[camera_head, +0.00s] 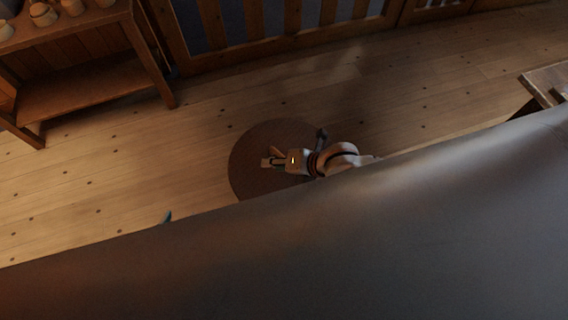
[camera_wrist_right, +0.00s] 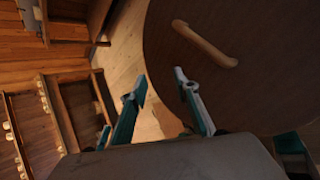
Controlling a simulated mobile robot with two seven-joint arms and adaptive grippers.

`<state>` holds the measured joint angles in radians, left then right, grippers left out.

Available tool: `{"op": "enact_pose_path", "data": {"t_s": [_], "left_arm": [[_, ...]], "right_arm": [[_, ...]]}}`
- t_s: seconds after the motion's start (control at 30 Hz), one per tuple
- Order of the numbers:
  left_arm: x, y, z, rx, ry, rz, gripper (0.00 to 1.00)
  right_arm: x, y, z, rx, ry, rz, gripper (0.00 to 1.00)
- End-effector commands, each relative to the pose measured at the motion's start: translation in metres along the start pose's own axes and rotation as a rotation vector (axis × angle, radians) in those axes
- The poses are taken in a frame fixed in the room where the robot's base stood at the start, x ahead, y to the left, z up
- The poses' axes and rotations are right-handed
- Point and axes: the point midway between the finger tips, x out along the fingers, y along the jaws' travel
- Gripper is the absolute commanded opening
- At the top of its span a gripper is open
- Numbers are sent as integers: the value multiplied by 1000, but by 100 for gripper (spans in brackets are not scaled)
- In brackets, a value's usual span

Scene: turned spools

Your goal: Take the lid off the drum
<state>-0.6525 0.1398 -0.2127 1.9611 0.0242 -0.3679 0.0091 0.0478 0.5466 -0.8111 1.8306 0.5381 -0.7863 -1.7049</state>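The drum's round, dark wooden lid (camera_head: 244,172) shows from above in the head view, partly covered by an arm of mine. In the right wrist view the lid (camera_wrist_right: 275,65) fills the upper right and carries a pale wooden bar handle (camera_wrist_right: 205,44). My right gripper (camera_wrist_right: 161,82) is open and empty, its fingertips pointing towards the lid, with the handle beyond and to the right, outside the fingers. The drum's sides are hidden.
A wooden shelf unit (camera_head: 90,85) with turned pieces on top stands at the upper left. A slatted railing (camera_head: 290,25) runs along the back. A wooden table corner (camera_head: 548,80) shows at the right. The plank floor (camera_head: 200,130) around the drum is clear.

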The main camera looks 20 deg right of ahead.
Motion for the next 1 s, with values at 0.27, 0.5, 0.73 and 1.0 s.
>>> {"op": "enact_pose_path", "data": {"t_s": [0.27, 0.5, 0.73, 1.0], "left_arm": [[-3, -2, -10, 1, 5, -1, 40], [-3, -2, -11, 1, 7, -2, 40], [-1, -2, -7, 1, 6, -2, 40], [1, -1, -4, 1, 6, -2, 40]], "right_arm": [[-11, -38, 33, -639, 107, -130, 30], [-12, -54, 42, -827, 155, -166, 30], [10, -59, 40, -831, 156, -166, 30], [43, -68, 38, -828, 156, -166, 30]]}}
